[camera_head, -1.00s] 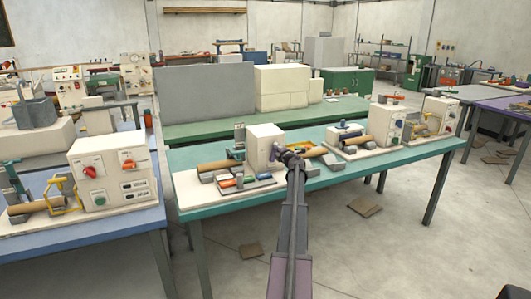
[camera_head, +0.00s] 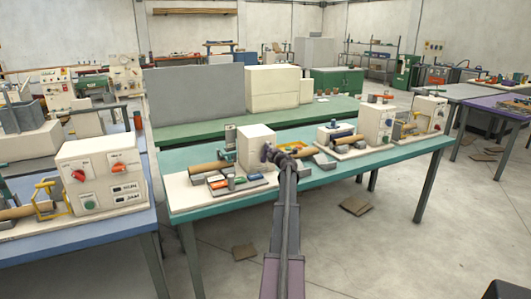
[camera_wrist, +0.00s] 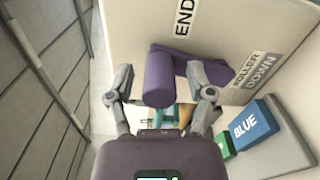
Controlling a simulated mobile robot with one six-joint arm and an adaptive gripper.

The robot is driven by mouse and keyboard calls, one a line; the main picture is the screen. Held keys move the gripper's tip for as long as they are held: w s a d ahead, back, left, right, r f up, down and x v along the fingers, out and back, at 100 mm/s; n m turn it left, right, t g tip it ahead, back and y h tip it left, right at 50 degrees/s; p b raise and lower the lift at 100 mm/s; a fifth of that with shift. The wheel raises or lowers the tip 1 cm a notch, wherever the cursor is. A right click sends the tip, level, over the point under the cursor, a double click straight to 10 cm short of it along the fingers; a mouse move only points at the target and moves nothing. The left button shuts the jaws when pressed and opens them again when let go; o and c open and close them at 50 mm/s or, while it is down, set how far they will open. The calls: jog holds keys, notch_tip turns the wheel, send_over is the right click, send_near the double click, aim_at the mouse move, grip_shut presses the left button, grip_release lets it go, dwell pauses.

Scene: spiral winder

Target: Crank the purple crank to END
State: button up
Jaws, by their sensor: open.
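The purple crank (camera_wrist: 160,80) shows in the wrist view, with a thick rounded handle and an arm running right to a hub (camera_wrist: 215,72) on a cream panel. The label END (camera_wrist: 185,18) is above the handle; ROLLER DOWN (camera_wrist: 252,70) is right of the hub. My gripper (camera_wrist: 162,97) is open, one finger on each side of the handle; whether either touches it I cannot tell. In the head view, my gripper (camera_head: 270,153) is at the right side of the cream housing (camera_head: 257,145) on the teal table, hiding most of the crank.
A block marked BLUE (camera_wrist: 252,124) and a green block (camera_wrist: 224,146) are beside the panel, close to my right finger. In the head view, a tan roll (camera_head: 210,167) lies left of the housing. More machines stand right on the teal table (camera_head: 300,205).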

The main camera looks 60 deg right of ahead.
jog(key=v, duration=1.2)
jog(key=shift+d, duration=0.15)
